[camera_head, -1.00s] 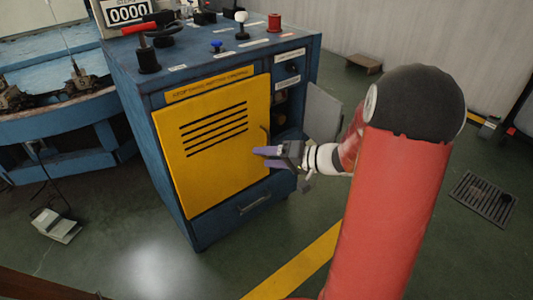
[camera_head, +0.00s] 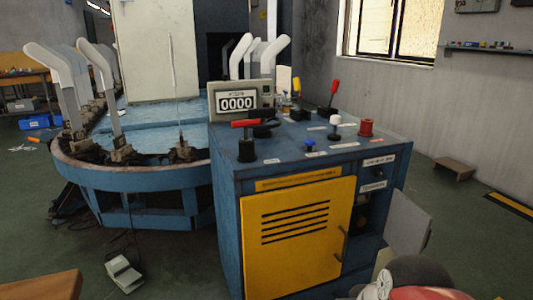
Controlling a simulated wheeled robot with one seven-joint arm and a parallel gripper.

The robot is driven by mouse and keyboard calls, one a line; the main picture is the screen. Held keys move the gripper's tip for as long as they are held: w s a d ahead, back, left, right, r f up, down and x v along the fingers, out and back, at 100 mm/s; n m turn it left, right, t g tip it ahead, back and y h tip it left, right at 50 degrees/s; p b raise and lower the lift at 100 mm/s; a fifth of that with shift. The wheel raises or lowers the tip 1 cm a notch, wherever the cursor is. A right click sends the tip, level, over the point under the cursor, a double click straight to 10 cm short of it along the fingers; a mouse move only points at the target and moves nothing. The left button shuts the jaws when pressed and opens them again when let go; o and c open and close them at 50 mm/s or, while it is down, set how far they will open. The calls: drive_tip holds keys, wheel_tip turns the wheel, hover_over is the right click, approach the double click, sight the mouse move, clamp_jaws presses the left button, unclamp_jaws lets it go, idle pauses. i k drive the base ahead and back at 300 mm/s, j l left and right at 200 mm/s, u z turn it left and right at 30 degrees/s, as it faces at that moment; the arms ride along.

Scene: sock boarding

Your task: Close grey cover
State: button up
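The grey cover (camera_head: 408,222) is a flat panel at the right side of the blue cabinet (camera_head: 228,225). It stands swung out, open, beside a dark opening (camera_head: 363,212) in the cabinet. Its lower part is partly hidden by my red arm at the bottom right. My gripper is out of the picture, so its fingers and their state do not show.
The yellow door (camera_head: 295,235) of the cabinet looks shut and has a handle on its right. Levers, knobs and a counter (camera_head: 237,102) stand on top. A low wooden stool (camera_head: 454,168) is at the right. A foot pedal (camera_head: 124,273) lies at the left.

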sight(408, 229)
drive_tip(key=u, duration=0.3)
drive_tip(key=l+u, duration=0.35)
drive_tip(key=l, duration=0.3)
drive_tip(key=k+l+u, duration=0.1)
drive_tip(key=l+u, duration=0.3)
drive_tip(key=l, duration=0.25)
drive_tip(key=k+l, duration=0.1)
drive_tip(key=l, duration=0.7)
drive_tip(key=k+l, duration=0.15)
drive_tip(key=l, duration=0.25)
drive_tip(key=k+l+u, duration=0.1)
drive_tip(key=l, duration=0.3)
drive_tip(key=k+l, duration=0.1)
drive_tip(key=l, duration=0.3)
